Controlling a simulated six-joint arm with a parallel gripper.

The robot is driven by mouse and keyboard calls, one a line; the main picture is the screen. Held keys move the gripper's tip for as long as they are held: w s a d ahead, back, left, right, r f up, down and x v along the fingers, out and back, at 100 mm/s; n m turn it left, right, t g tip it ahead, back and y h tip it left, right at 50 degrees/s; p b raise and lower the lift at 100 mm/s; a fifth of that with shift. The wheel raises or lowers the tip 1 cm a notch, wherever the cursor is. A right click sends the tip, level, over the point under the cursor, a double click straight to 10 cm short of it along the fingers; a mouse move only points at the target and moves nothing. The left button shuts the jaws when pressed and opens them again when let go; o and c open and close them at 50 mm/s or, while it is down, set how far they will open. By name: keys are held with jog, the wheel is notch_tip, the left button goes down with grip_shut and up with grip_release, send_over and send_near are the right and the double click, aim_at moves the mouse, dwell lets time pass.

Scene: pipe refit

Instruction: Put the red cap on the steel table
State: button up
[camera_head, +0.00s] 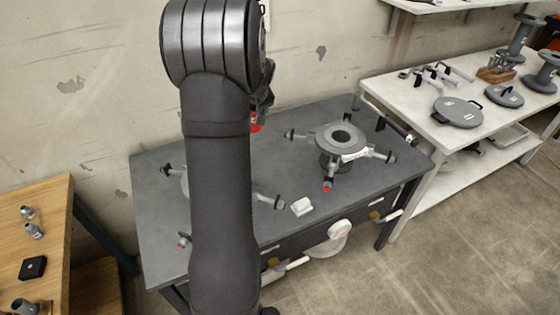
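The dark grey steel table (155,230) stands in the middle against the wall. A red piece (257,124), possibly the red cap, shows just right of my arm, beside the dark part of my gripper (264,108). My arm hides most of the gripper and its fingertips, so I cannot tell whether it holds the red piece. A flanged pipe fitting (341,139) with several side arms stands on the table's right half. Its front arm has a red end (327,188).
A small white block (302,207) lies near the table's front edge. A white bench (480,140) at right holds lids and pipe parts. A wooden table (60,210) at left holds small fittings. Bare tabletop shows between the fittings and at the front left.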

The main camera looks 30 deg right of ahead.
aim_at(291, 175)
jog(key=s+d+m+h, duration=0.1)
jog(key=s+d+m, duration=0.1)
jog(key=s+d, duration=0.8)
jog(key=shift+s+d+f+m, duration=0.15)
jog(key=shift+m, duration=0.25)
notch_tip(291, 175, down, 15)
jog(key=shift+r, duration=0.1)
jog(key=shift+f, duration=2.45)
jog(key=shift+f, duration=0.15)
jog(key=o, duration=1)
jog(key=shift+c, duration=0.2)
jog(key=v, duration=1.2)
